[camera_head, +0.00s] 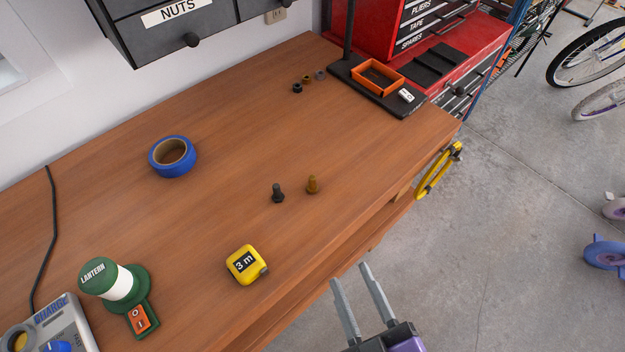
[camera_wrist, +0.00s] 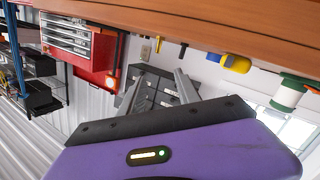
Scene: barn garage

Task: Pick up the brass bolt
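The brass bolt (camera_head: 313,184) stands upright on the wooden workbench (camera_head: 225,130), toward its front edge. A dark bolt (camera_head: 278,193) stands just to its left, a small gap apart. My gripper (camera_head: 355,274) is open and empty, off the bench's front edge, nearer the camera than the bolt. In the wrist view my gripper's two fingers (camera_wrist: 158,82) are spread with nothing between them, and the bench edge (camera_wrist: 230,30) runs across the top. Small bolt shapes show at that edge, partly cut off.
A yellow tape measure (camera_head: 246,264), blue tape roll (camera_head: 172,156) and green lantern (camera_head: 115,285) sit on the bench. Several nuts (camera_head: 307,80) and an orange tray (camera_head: 377,76) are farther back. Bench around the brass bolt's right side is clear.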

